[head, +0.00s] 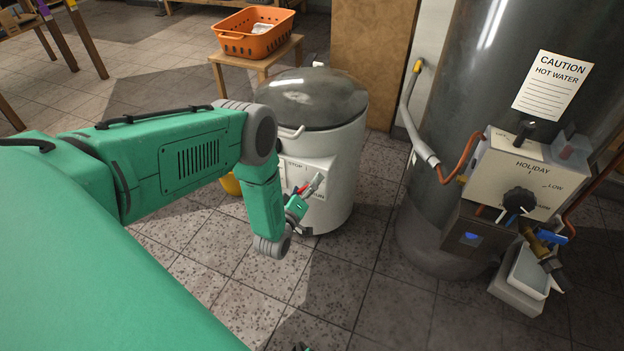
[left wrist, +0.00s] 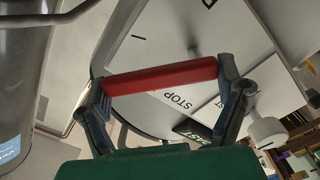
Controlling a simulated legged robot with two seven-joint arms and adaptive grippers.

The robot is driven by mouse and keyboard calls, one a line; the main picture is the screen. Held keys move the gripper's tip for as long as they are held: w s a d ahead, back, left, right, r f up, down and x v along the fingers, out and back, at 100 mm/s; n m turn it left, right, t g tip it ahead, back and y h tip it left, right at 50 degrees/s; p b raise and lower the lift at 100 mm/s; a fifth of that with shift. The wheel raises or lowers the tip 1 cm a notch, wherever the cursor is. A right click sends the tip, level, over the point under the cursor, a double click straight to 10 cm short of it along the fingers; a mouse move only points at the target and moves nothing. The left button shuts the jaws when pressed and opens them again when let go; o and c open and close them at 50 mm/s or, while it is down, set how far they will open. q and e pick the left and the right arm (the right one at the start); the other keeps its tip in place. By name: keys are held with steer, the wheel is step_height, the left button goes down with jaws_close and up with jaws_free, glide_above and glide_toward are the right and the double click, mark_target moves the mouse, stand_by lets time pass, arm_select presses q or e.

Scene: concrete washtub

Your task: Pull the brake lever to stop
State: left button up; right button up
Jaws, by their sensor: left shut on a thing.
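A white drum-shaped machine (head: 340,150) with a dark domed lid (head: 312,97) stands on the tiled floor in the head view. Its front panel (head: 312,168) carries the word STOP and a brake lever with a red grip (head: 300,189). In the left wrist view the red grip (left wrist: 160,77) lies across between the fingers, near the STOP print (left wrist: 178,100). My left gripper (head: 308,190) is at the panel, shut on the red grip, with a finger at each end of it. My right gripper is not clearly seen.
A grey water heater (head: 440,190) with a control box (head: 515,175) and pipes stands at the right. An orange basket (head: 250,42) sits on a small wooden table (head: 226,58) behind the machine. The tiled floor (head: 330,300) in front is mostly clear.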

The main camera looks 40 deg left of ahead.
arm_select(q)
steer(key=n, duration=0.2)
steer(key=a+n, duration=0.1)
steer(key=shift+a+r+n, duration=0.2)
steer(key=shift+r+n, duration=0.15)
steer(key=shift+n, duration=0.05)
steer(key=shift+o, duration=0.2)
steer(key=shift+a+n+b, duration=0.3)
steer(key=shift+a+n, duration=0.05)
steer(key=shift+n, duration=0.65)
steer(key=shift+a+n+b, duration=0.3)
steer(key=shift+n, duration=0.7)
steer(key=o, duration=1.5)
steer(key=shift+f, duration=0.2)
steer(key=shift+s, duration=0.3)
steer(key=v, duration=1.1)
steer(key=shift+s, duration=0.25)
steer(key=shift+d+f, duration=0.1)
steer(key=shift+f, duration=0.05)
steer(key=shift+d, duration=0.1)
